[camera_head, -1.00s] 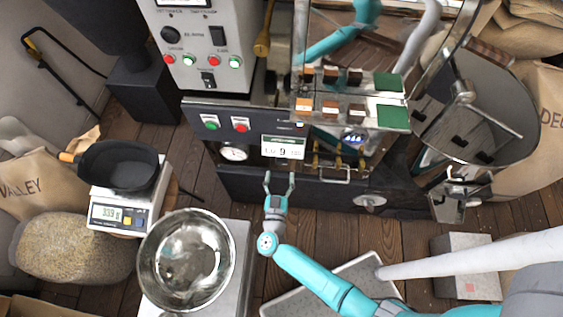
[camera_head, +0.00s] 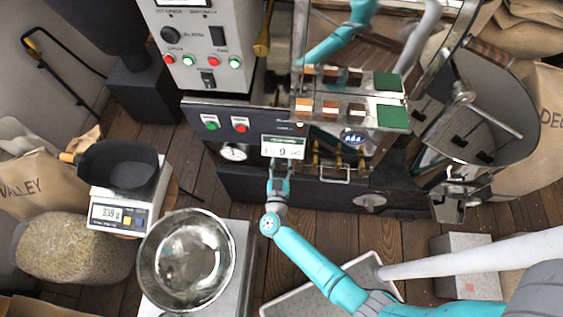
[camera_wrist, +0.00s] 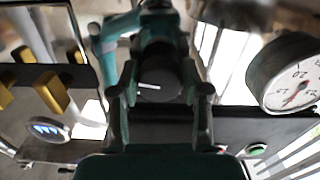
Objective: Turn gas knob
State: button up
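The gas knob (camera_wrist: 158,84) is a dark round knob with a short white mark on its face, in the middle of the wrist view. A teal fitting is behind it. My gripper (camera_wrist: 160,90) has one finger on each side of the knob; the fingers stand apart, and I cannot tell whether they touch it. In the head view, my gripper (camera_head: 280,166) is at the front of the roaster (camera_head: 240,108), just below the small display (camera_head: 283,147). The knob is hidden there behind the display and gripper.
A round pressure gauge (camera_wrist: 291,74) is close on the right in the wrist view. Several yellow handles (camera_wrist: 50,92) are on the left. In the head view, a steel bowl (camera_head: 187,262) and a scale (camera_head: 122,212) with a black pan (camera_head: 118,165) stand at left.

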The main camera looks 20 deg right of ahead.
jog(key=shift+c, duration=1.2)
jog(key=shift+m, duration=0.3)
jog(key=m, duration=0.9)
jog(key=shift+a, duration=0.1)
jog(key=m, duration=0.5)
jog(key=shift+r, duration=0.1)
jog(key=m, duration=0.5)
jog(key=shift+m, duration=0.3)
